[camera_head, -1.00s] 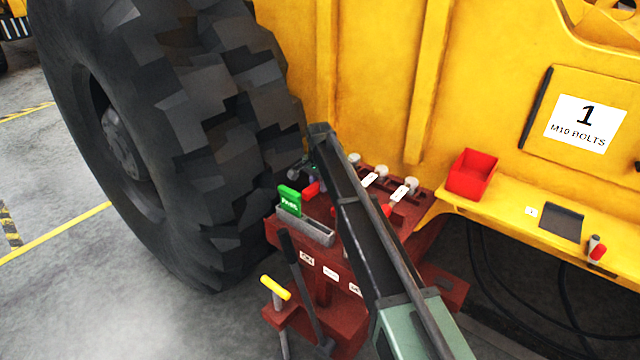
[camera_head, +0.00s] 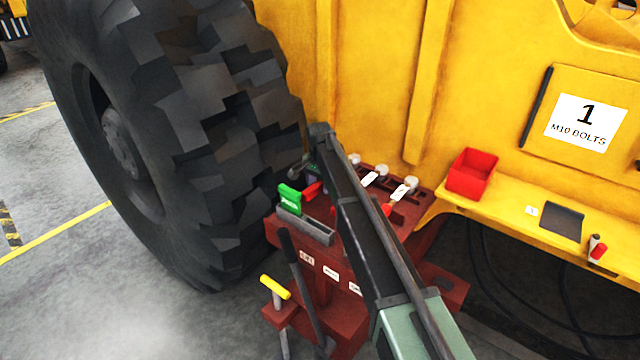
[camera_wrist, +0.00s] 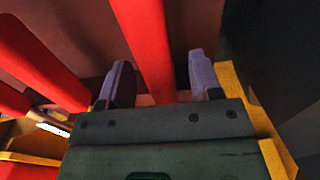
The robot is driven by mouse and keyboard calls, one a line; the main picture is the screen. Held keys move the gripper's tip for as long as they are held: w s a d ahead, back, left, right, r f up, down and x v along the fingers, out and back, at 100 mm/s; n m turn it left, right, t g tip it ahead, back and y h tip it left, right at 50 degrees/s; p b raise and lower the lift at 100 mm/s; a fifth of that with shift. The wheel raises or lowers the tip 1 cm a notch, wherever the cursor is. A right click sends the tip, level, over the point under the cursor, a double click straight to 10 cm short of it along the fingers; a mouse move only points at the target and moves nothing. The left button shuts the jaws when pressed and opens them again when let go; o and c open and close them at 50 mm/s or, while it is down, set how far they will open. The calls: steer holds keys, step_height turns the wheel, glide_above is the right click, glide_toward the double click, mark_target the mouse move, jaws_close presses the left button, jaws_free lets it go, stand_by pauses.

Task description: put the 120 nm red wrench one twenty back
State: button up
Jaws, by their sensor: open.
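My gripper (camera_wrist: 161,82) is open in the wrist view, with its two purple-grey fingers apart. A red wrench handle (camera_wrist: 147,45) lies between the fingers, with a gap showing on either side. I cannot read a label on it, so I cannot tell whether it is the 120 Nm one. More red handles (camera_wrist: 38,62) lie to the left. In the head view, my arm hides most of the gripper at the dark red stand (camera_head: 330,285). One red handle (camera_head: 312,190) shows left of my arm and a red bit (camera_head: 387,210) shows right of it.
The big tyre (camera_head: 215,120) stands left. A red bin (camera_head: 470,174) sits on the yellow ledge (camera_head: 500,208) at right. White-tagged tools (camera_head: 400,192) stand at the back.

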step_height(320, 180, up, 18)
steer(key=p, duration=1.7)
steer(key=shift+p, duration=0.3)
steer(key=shift+s+a+f, duration=0.1)
